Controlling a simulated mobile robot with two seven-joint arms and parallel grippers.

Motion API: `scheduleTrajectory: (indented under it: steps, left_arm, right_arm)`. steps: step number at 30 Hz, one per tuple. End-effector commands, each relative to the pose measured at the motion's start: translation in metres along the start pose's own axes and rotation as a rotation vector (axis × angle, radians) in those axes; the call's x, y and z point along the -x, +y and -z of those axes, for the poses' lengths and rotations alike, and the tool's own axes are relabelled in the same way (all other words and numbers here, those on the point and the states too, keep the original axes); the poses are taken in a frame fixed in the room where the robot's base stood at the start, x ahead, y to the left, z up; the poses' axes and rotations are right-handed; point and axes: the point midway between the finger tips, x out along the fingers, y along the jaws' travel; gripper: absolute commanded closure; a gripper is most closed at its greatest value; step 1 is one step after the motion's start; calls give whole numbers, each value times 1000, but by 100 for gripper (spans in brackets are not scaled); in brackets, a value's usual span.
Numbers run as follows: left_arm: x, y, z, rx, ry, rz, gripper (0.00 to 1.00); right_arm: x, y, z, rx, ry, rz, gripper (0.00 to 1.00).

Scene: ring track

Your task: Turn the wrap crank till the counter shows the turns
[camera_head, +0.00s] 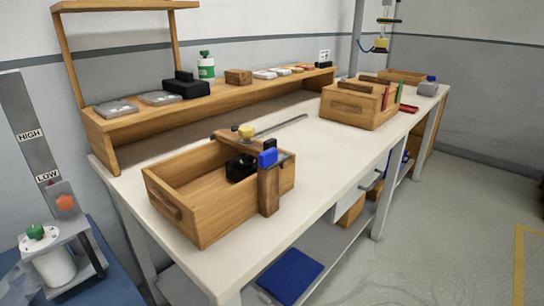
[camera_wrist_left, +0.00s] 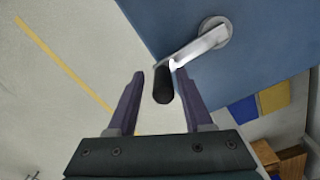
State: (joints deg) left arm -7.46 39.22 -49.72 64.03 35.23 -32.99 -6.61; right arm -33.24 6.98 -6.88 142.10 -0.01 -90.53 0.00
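In the left wrist view a silver crank arm (camera_wrist_left: 202,45) runs from a round hub (camera_wrist_left: 215,28) on a blue panel (camera_wrist_left: 265,40). Its black handle (camera_wrist_left: 163,86) points toward my left gripper (camera_wrist_left: 160,88). The gripper is open, with one dark purple finger on each side of the handle. A gap shows between the handle and the left finger; the right finger is closer, and I cannot tell whether it touches. I make out no crank, turn counter or gripper in the head view. My right gripper is in neither view.
A white workbench (camera_head: 318,146) carries an open wooden crate (camera_head: 205,212) and a second wooden box (camera_head: 345,108). At the left stand a HIGH/LOW board (camera_head: 32,135) and a white container with a green knob (camera_head: 52,266). Floor at right (camera_head: 440,220) is clear.

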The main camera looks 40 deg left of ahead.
Motion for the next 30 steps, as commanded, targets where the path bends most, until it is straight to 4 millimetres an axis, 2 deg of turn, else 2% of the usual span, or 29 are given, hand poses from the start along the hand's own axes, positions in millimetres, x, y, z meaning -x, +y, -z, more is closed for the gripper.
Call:
scheduleTrajectory:
  steps: [11,22,27,30]
  left_arm:
    - [6,-1,2,-1,4,2,41]
    - [77,-1,1,-2,4,2,41]
    - [96,-1,1,0,4,1,41]
    - [100,-1,1,-1,3,2,41]
  right_arm:
    - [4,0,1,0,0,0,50]
    - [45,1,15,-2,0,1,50]
    - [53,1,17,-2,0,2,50]
    - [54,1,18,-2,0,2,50]
